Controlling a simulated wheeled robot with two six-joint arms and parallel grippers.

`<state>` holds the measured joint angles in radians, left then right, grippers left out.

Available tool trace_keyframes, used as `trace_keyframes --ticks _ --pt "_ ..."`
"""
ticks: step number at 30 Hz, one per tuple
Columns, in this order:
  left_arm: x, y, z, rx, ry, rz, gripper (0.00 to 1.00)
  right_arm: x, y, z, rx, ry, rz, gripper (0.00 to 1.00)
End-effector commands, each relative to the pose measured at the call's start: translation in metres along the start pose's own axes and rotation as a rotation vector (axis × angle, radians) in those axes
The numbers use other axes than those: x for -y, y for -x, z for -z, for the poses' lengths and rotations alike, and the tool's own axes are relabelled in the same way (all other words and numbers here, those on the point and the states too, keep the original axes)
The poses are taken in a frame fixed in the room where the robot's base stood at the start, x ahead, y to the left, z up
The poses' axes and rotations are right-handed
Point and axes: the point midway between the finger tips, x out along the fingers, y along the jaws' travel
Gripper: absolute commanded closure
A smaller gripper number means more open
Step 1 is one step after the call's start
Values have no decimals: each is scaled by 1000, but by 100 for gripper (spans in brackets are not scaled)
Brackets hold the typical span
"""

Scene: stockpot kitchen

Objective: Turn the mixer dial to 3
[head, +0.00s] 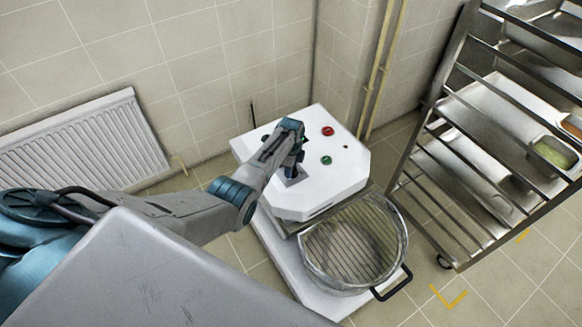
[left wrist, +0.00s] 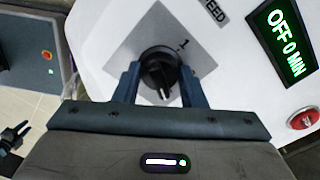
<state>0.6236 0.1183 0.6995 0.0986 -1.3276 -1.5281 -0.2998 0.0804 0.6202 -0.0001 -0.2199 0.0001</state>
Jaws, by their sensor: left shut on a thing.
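The white mixer (head: 335,185) stands below me in the head view. My left gripper (head: 292,172) reaches onto its top and mostly hides the dial there. In the left wrist view the black dial (left wrist: 158,70) sits on a grey square plate (left wrist: 190,32), between the two fingers of my left gripper (left wrist: 158,78), which is shut on it. A mark "1" shows just right of the dial's far side, with part of the word "SPEED" beyond. Other numbers are hidden or out of frame. The display (left wrist: 284,40) reads "OFF 0 MIN".
A red button (head: 328,131) and a green button (head: 326,160) are right of the gripper. A round bowl with a wire guard (head: 352,245) sits at the mixer's front. A metal rack (head: 450,165) with trays stands at right, a radiator (head: 85,145) at left.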

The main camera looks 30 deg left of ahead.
Motion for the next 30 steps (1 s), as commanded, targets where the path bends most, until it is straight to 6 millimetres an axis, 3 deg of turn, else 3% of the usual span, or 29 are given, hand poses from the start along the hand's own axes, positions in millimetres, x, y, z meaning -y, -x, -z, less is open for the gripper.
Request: trace_keyframes --ticks 17,18,20,30 --pt "1 1 1 -1 -30 2 85 1 0 0 0 0 1 64" --pt "1 1 1 -1 -30 2 55 1 0 0 0 0 1 64" --pt "1 1 1 -1 -29 1 43 1 0 0 0 0 1 64" --pt "0 2 0 0 -28 1 41 1 1 0 0 0 1 64"
